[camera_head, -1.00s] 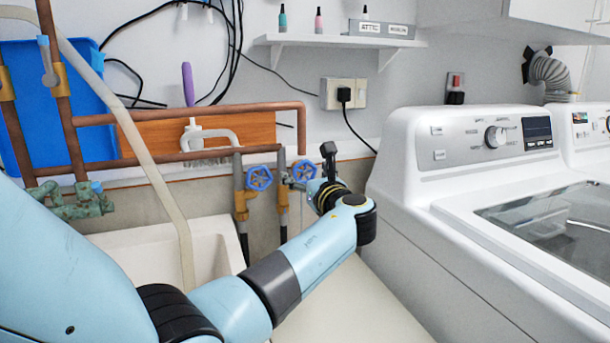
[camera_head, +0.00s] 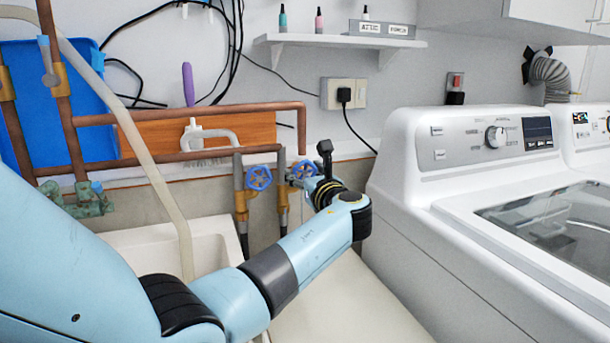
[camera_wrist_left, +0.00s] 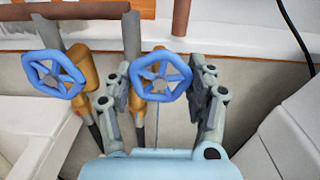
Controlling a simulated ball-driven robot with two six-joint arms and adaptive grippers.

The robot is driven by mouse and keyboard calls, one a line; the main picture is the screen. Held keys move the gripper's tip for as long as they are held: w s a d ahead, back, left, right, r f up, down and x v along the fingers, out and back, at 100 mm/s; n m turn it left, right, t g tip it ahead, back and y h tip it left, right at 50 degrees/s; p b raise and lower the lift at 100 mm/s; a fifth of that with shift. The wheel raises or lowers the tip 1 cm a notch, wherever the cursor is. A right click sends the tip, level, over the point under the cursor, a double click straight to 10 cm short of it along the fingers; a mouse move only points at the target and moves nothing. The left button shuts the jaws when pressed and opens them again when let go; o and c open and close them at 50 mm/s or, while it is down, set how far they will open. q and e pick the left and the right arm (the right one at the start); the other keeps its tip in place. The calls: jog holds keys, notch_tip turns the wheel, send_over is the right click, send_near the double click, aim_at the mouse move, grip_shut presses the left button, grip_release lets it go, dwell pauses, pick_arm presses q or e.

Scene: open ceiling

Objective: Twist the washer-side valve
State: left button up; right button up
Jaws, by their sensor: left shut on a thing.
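Two blue handwheel valves sit side by side on brass fittings. The washer-side valve (camera_head: 303,170) is the right one in the head view, partly hidden by my left wrist. It also shows in the left wrist view (camera_wrist_left: 161,76). The other valve (camera_head: 258,178) is to its left, free of the gripper; it shows in the left wrist view too (camera_wrist_left: 50,74). My left gripper (camera_wrist_left: 160,95) has one finger on each side of the washer-side wheel and is shut on it. In the head view its fingers (camera_head: 308,182) are mostly hidden behind the wrist. My right gripper is not in view.
A white washer (camera_head: 420,210) stands close to the right of my left arm. Copper pipes (camera_head: 200,110) run above the valves. A white sink (camera_head: 140,245) and a pale hose (camera_head: 160,180) are at the left.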

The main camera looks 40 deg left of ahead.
pick_arm(q)
jog(key=shift+f, duration=0.1)
jog(key=n+b, duration=0.1)
jog(key=n, duration=0.2)
jog(key=shift+n+b, duration=0.4)
jog(key=shift+d+n+b, duration=0.1)
jog(key=shift+n+b, duration=0.55)
jog(key=shift+n, duration=0.85)
jog(key=o, duration=1.2)
jog(key=shift+c, duration=0.2)
jog(key=v, duration=0.7)
jog(key=shift+d, duration=0.25)
